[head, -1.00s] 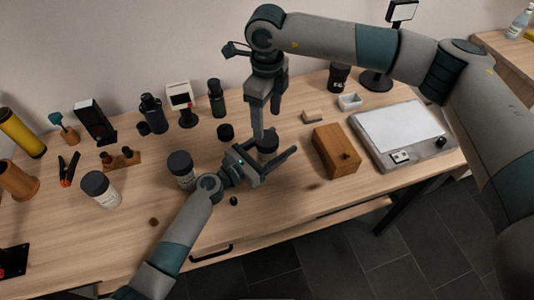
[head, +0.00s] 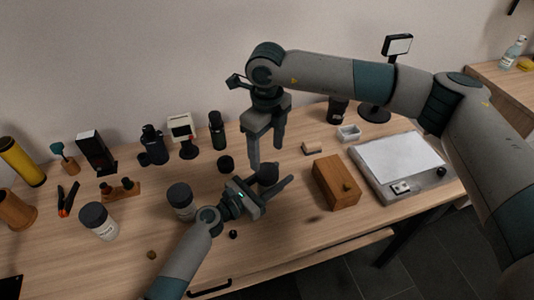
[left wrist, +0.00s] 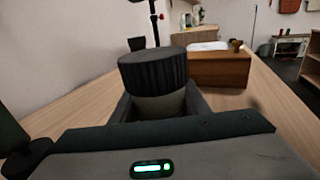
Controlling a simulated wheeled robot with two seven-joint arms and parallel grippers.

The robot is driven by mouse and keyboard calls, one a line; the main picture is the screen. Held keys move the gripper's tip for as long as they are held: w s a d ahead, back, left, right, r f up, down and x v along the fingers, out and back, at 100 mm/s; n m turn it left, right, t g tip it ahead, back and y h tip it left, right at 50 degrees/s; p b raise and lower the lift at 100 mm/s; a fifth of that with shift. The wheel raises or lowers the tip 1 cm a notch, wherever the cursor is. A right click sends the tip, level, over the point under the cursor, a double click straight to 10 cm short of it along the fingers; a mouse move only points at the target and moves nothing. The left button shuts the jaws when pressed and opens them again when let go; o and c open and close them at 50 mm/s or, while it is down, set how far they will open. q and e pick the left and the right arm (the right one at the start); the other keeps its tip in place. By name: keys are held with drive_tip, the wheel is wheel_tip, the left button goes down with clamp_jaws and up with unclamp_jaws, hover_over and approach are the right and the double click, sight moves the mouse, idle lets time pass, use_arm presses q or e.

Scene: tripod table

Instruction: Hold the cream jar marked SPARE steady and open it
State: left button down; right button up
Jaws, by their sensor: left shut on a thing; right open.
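A jar with a ribbed dark lid (head: 268,173) stands between the fingers of my left gripper (head: 270,183), which is shut on it. In the left wrist view the lid (left wrist: 154,70) sits on the pale jar body (left wrist: 160,106), upright between the fingers. No marking on this jar is readable. My right gripper (head: 267,157) is open and points down, just above and behind the lid. I cannot tell whether its fingers touch the lid. Two other pale jars with dark lids stand to the left, one near the left forearm (head: 181,200) and one farther left (head: 101,222).
A wooden box with a knob (head: 334,182) stands right of the held jar. Farther right is a grey tray (head: 390,185). A small dark cylinder (head: 226,163) and several bottles stand behind. A small black knob (head: 233,234) lies near the left gripper. The front middle is mostly clear.

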sight(267, 171)
drive_tip(key=m, duration=1.2)
drive_tip(key=shift+m, duration=0.3)
drive_tip(key=m, duration=0.3)
drive_tip(key=shift+f, duration=4)
drive_tip(key=shift+c, duration=0.6)
